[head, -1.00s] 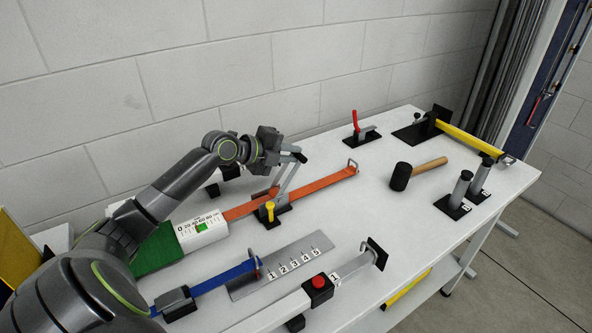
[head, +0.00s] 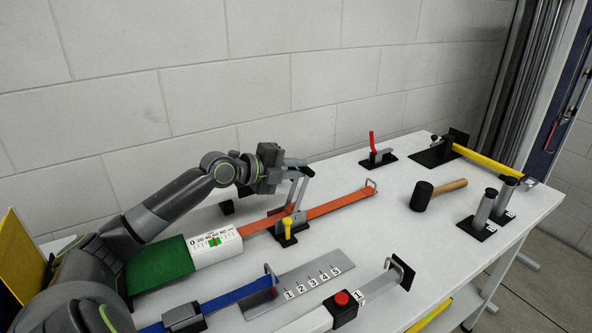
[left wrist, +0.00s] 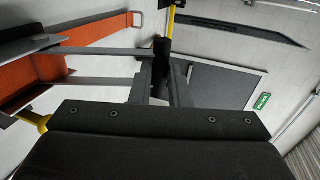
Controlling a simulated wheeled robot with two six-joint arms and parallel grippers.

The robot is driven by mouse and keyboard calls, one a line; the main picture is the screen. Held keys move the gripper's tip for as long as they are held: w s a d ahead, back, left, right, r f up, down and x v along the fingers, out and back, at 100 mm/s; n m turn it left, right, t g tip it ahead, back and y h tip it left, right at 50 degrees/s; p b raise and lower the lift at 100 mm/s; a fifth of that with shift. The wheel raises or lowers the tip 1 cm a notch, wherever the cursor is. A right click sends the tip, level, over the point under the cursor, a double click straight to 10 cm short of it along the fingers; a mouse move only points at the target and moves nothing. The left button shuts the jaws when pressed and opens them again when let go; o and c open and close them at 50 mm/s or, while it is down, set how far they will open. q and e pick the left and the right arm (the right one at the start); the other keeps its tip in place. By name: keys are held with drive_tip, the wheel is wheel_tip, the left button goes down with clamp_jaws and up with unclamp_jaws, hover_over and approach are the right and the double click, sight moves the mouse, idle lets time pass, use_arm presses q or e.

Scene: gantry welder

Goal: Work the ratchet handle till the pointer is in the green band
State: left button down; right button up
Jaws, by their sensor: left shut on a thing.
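The ratchet (head: 287,239) sits on the orange strap (head: 335,206), with its grey two-bar handle (head: 297,191) raised steeply. My left gripper (head: 284,168) is shut on the handle's black grip at the top. In the left wrist view the fingers (left wrist: 161,82) close around the black grip (left wrist: 161,55), and the handle's grey bars (left wrist: 95,51) run off to the left. The white gauge (head: 215,247) has a scale from 0 and a green band (head: 212,241). A small reddish mark shows near the band; the exact pointer position is too small to tell. My right gripper is out of view.
A black mallet (head: 422,196), a red-handled clamp (head: 378,150) and two grey posts (head: 484,210) stand to the right. A blue strap (head: 235,293) and numbered plate (head: 300,285) lie in front. The wall is behind.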

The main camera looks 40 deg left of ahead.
use_arm(q)
drive_tip(key=shift+s+f, duration=0.1)
drive_tip(key=shift+f, duration=0.25)
drive_tip(key=c, duration=1.4)
unclamp_jaws()
drive_tip(key=shift+a, duration=0.15)
drive_tip(key=shift+o, duration=0.2)
drive_tip(key=shift+r, duration=0.1)
drive_tip(key=shift+r, duration=0.1)
wheel_tip(320, 180, up, 10)
drive_tip(key=shift+b, duration=0.45)
drive_tip(key=shift+f, duration=0.2)
